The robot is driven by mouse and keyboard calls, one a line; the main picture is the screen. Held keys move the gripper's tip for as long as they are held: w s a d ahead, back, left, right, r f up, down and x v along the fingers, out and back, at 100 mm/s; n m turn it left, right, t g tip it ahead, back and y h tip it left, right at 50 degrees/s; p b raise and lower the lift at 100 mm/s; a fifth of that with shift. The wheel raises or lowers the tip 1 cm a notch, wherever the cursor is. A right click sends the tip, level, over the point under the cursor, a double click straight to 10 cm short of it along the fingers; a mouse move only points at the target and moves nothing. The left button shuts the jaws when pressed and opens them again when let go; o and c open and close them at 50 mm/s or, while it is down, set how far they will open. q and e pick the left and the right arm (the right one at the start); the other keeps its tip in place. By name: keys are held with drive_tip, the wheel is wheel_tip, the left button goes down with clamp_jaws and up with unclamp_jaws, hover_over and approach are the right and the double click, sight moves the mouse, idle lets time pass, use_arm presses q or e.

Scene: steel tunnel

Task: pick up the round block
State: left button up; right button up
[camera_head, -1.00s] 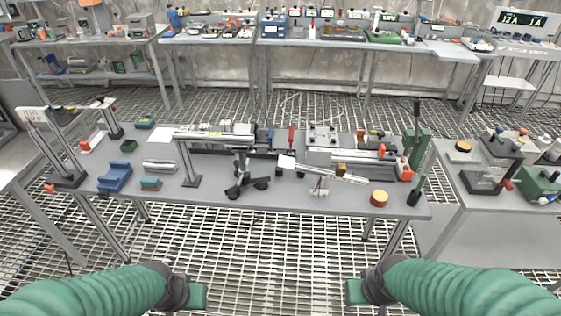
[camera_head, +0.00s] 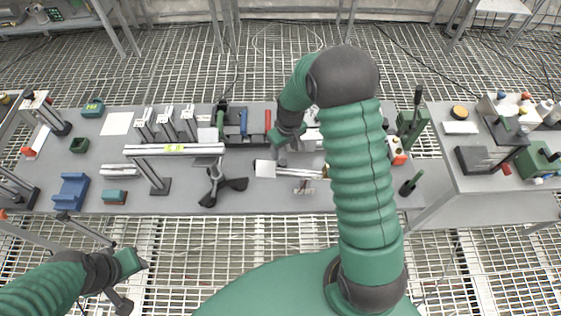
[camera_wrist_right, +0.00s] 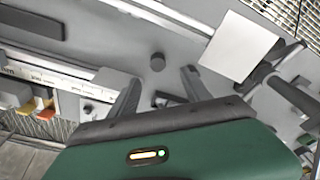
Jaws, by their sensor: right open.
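My right gripper (camera_head: 288,138) is over the middle of the workbench (camera_head: 180,203). In the wrist view its two fingers (camera_wrist_right: 162,78) are apart with nothing between them. A yellow-topped round block on the bench's front right showed earlier; my right arm now covers that spot. Another round piece with an orange top (camera_head: 459,112) sits on the right-hand bench. My left gripper (camera_head: 135,264) is low at left, before the bench; its jaws are unclear.
A white square plate (camera_head: 265,168) lies near my right gripper and shows in the wrist view (camera_wrist_right: 238,47). A black-footed stand (camera_head: 217,182), a blue cradle (camera_head: 71,190) and a raised rail (camera_head: 175,149) are on the bench. Green levers (camera_head: 411,122) stand at its right.

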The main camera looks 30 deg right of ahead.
hover_over(283, 162)
drive_tip(key=s, duration=0.1)
drive_tip(key=f, duration=0.4)
drive_tip(key=shift+a+f, duration=0.15)
drive_tip(key=shift+a, duration=0.2)
drive_tip(key=f, duration=0.2)
drive_tip(key=d+f+p, duration=0.1)
drive_tip(key=f, duration=0.1)
drive_tip(key=w+f, duration=0.1)
drive_tip(key=f, duration=0.1)
drive_tip(key=shift+d+f+p, duration=0.2)
drive_tip(key=shift+f+p, duration=0.05)
drive_tip(key=shift+p, duration=0.1)
drive_tip(key=shift+a+f, duration=0.2)
drive_tip(key=shift+f, duration=0.05)
drive_tip(key=shift+w+a, duration=0.15)
drive_tip(key=shift+a, duration=0.2)
drive_tip(key=shift+c, duration=2.1)
drive_tip(key=shift+d+f, duration=0.1)
drive_tip(key=shift+d, duration=0.25)
clamp_jaws()
use_arm(q)
drive_tip(key=shift+d+r, duration=0.35)
drive_tip(key=shift+r, duration=0.55)
use_arm(e)
drive_tip(key=shift+a, duration=0.1)
